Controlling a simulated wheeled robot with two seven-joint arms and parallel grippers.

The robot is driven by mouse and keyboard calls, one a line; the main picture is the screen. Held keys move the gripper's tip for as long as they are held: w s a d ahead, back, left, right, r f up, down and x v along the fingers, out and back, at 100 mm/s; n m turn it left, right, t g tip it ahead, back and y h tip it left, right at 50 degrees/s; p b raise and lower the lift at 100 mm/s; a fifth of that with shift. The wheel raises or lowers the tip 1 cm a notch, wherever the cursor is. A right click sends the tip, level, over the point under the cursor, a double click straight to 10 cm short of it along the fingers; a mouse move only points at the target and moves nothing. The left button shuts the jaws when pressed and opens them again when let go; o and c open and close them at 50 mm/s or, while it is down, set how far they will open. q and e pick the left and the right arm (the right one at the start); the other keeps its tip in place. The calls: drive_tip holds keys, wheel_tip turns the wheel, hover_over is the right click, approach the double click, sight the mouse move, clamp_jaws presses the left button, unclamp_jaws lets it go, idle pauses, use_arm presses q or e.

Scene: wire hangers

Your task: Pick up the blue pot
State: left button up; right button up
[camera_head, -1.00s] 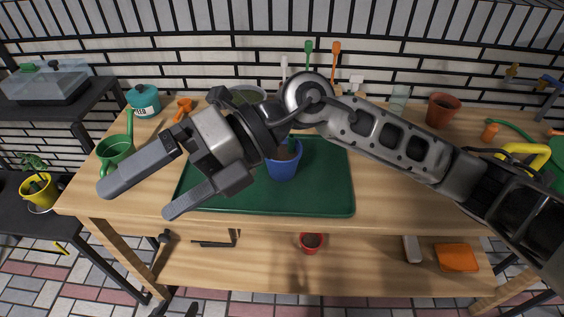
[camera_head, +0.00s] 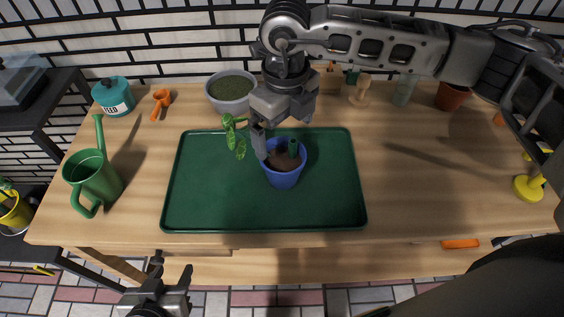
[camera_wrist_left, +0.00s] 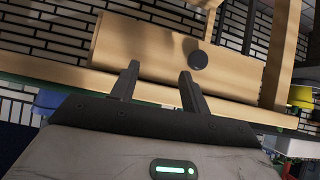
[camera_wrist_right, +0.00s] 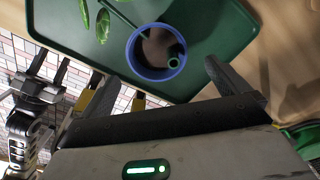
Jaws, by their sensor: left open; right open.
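The blue pot (camera_head: 284,178) stands upright on the green tray (camera_head: 205,200); brown soil and a dark green tube-like piece show inside. Green leaves (camera_head: 235,138) show at its upper left. My right gripper (camera_head: 270,142) is open at the pot's back left, one finger overlapping the rim in the head view; contact cannot be told. In the right wrist view the pot (camera_wrist_right: 133,62) lies between and beyond the open fingers. My left gripper (camera_head: 171,270) is open and empty, low in front of the table. The left wrist view shows its fingers (camera_wrist_left: 158,82) facing the wooden table front.
A green watering can (camera_head: 92,180) and a teal feed tin (camera_head: 113,97) stand on the left. A grey bowl (camera_head: 232,104) stands behind the tray. A terracotta pot (camera_head: 452,96) is at the back right.

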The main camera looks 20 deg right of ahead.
sight(282, 161)
wheel_tip(282, 161, down, 3)
drive_tip(key=shift+r, duration=0.1)
drive_tip(key=shift+f, duration=0.35)
drive_tip(key=shift+s+a+f+p, duration=0.1)
drive_tip(key=shift+f+p, duration=0.3)
drive_tip(key=shift+f, duration=0.15)
wheel_tip(282, 161, down, 4)
drive_tip(key=shift+a+r+p, duration=0.15)
drive_tip(key=shift+r+p, duration=0.05)
drive_tip(key=shift+p, duration=0.25)
drive_tip(key=shift+f, duration=0.35)
drive_tip(key=c, duration=1.2)
